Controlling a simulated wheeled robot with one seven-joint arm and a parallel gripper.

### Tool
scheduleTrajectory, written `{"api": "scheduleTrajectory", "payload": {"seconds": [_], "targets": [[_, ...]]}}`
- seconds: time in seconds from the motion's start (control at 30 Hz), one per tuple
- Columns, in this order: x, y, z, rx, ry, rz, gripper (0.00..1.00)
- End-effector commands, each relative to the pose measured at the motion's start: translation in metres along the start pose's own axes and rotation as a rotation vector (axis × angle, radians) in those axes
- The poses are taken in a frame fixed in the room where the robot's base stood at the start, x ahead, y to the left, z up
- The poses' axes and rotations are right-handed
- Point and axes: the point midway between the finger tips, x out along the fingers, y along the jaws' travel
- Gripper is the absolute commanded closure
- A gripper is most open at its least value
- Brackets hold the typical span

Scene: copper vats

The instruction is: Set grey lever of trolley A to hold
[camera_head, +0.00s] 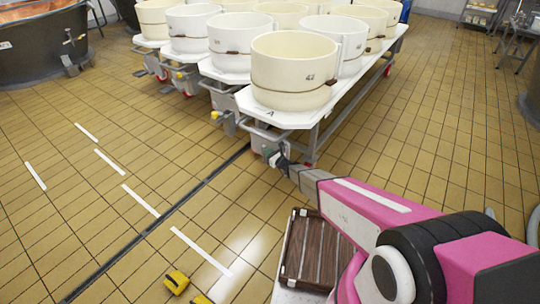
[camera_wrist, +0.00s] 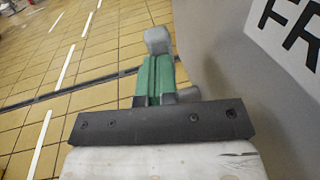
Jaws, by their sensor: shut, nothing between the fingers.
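Trolley A (camera_head: 262,110) is the nearest one, with a white top marked "A" and a large cream tub (camera_head: 290,75) on it. My gripper (camera_head: 272,157) reaches low at its near end. In the wrist view, my gripper's green fingers (camera_wrist: 158,64) are together and empty. A grey block-like end, apparently the grey lever (camera_wrist: 157,40), shows just beyond the fingertips; I cannot tell whether they touch it. A white label (camera_wrist: 292,32) reading "FR", cut off by the frame, is on a grey panel (camera_wrist: 215,60) to the right. The lever's base is hidden.
More trolleys (camera_head: 200,58) with cream tubs stand in rows behind and left. A yellow handle (camera_head: 216,115) juts out left of trolley A. A dark floor drain (camera_head: 165,228) and white dashes cross the open tiled floor. A copper vat (camera_head: 40,40) stands at far left.

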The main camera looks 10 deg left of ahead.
Motion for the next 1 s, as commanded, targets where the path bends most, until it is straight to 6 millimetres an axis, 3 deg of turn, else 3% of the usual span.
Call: {"api": "scheduleTrajectory", "payload": {"seconds": [0.47, 1.0], "targets": [[0.003, 0.001, 0.002, -0.008, 0.040, 0.000, 1.00], [0.028, 0.005, 0.006, -0.050, 0.244, -0.001, 1.00]]}}
